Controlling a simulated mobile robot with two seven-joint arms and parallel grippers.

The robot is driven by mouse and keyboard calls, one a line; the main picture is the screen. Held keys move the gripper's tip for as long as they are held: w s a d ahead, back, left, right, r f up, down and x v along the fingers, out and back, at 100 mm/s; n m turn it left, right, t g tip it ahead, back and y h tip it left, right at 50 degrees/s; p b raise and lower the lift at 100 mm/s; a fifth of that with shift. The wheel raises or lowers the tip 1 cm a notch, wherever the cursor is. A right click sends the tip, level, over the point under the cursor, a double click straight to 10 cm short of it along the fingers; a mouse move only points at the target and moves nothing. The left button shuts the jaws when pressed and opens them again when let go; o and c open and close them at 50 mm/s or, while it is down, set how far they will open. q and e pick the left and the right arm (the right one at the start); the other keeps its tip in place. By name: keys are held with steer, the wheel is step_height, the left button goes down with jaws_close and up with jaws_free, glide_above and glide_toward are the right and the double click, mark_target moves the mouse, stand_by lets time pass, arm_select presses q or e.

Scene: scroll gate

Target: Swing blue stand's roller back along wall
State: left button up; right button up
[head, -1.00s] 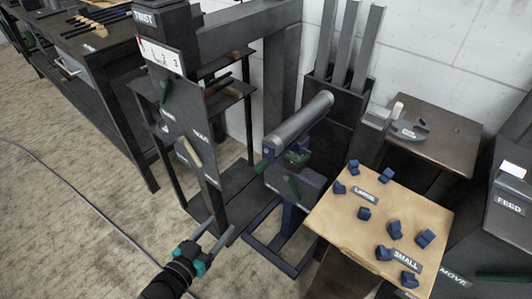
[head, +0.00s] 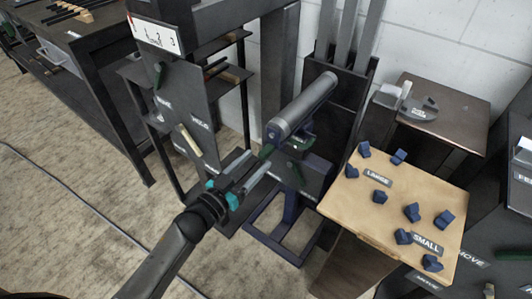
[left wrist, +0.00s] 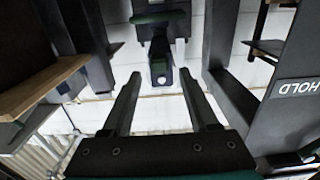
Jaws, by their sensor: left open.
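The roller (head: 303,106) is a grey cylinder on top of the blue stand (head: 272,222). It slants from near left to far right, with its far end toward the wall. My right gripper is not in view.
A wooden-topped table (head: 350,205) with several blue blocks stands right of the stand. A dark panel frame (head: 180,110) stands to the left. A dark bin with upright grey bars (head: 330,110) is behind the roller. Carpet is free at the front left.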

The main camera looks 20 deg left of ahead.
mark_target(261, 156)
arm_select(q)
steer(key=shift+b+x, duration=0.7)
steer(key=shift+x, duration=2.05)
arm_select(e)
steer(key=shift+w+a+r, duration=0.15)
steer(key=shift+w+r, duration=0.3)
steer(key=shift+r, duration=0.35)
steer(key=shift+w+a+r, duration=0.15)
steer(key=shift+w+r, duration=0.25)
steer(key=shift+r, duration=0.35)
arm_select(q)
jaws_close()
